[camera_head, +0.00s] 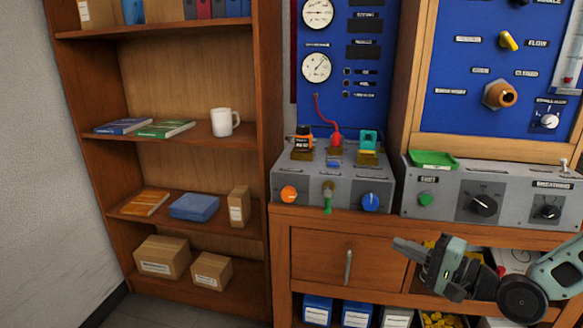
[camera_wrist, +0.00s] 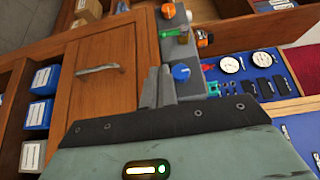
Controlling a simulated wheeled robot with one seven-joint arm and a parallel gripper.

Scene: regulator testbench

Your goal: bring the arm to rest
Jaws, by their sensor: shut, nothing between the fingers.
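My gripper (camera_head: 408,247) is at the lower right in the head view, in front of the bench. Its two grey fingers lie together, pointing left, with nothing between them. In the wrist view the closed fingertips (camera_wrist: 158,86) reach up in front of the wooden cabinet front and the grey control box. My gripper appears apart from the drawer front (camera_head: 330,258) and the box above it.
A grey control box (camera_head: 300,180) with knobs stands on the bench, with another grey box (camera_head: 450,205) to its right. A drawer handle (camera_head: 348,267) sticks out below. Blue boxes (camera_head: 317,309) sit on a lower shelf. A bookcase (camera_head: 262,100) stands at left.

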